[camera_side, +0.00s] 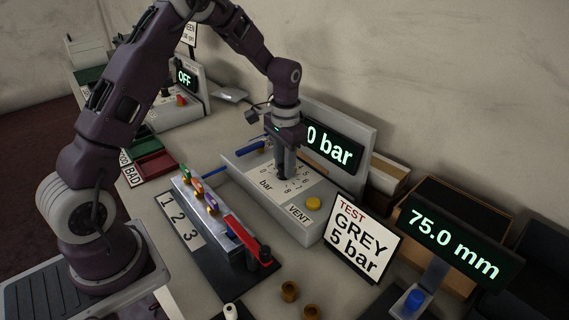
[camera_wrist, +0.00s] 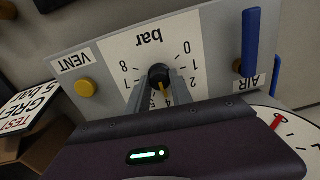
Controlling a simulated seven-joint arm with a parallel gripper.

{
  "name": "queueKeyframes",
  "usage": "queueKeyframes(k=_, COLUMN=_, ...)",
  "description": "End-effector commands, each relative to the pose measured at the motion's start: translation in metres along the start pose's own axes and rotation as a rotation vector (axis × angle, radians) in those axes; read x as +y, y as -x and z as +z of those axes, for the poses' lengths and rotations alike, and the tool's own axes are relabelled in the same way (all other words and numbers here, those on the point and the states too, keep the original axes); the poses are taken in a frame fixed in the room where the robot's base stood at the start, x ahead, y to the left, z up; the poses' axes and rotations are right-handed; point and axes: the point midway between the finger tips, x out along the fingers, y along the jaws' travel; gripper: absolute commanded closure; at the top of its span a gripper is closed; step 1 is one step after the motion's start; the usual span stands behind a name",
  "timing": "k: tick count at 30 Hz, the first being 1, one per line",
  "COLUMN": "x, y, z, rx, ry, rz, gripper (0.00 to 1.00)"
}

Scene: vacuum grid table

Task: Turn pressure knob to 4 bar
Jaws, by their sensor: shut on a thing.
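The pressure knob (camera_wrist: 158,74) is black with a yellow pointer, on a white dial plate (camera_wrist: 140,42) marked "bar". My gripper (camera_wrist: 160,88) is shut on the knob, one finger on each side. In the wrist view the dial is upside down, and the pointer aims down and slightly right. In the side view my gripper (camera_side: 284,170) comes down onto the dial from above. The pressure display (camera_side: 333,148) reads "0 bar" at its visible end; its left part is hidden.
A yellow VENT button (camera_side: 313,203) and a blue AIR lever (camera_wrist: 250,42) flank the dial. A sign (camera_side: 362,240) reads "TEST GREY 5 bar". A second display (camera_side: 452,243) reads 75.0 mm. A valve rack with a red lever (camera_side: 245,238) stands in front.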

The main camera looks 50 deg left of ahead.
Motion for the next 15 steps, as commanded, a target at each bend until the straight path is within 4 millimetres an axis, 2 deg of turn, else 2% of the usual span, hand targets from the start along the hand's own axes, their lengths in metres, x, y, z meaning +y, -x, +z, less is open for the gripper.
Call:
queueKeyframes(k=12, x=-0.0002, y=0.0013, z=-0.0012, rx=0.004, ry=-0.005, rz=-0.001, gripper=1.0)
queueKeyframes(k=13, x=-0.0002, y=0.0013, z=-0.0012, rx=0.004, ry=-0.005, rz=-0.001, gripper=0.69)
queueKeyframes(k=15, x=-0.0002, y=0.0011, z=-0.001, rx=0.004, ry=-0.005, rz=-0.001, gripper=0.56)
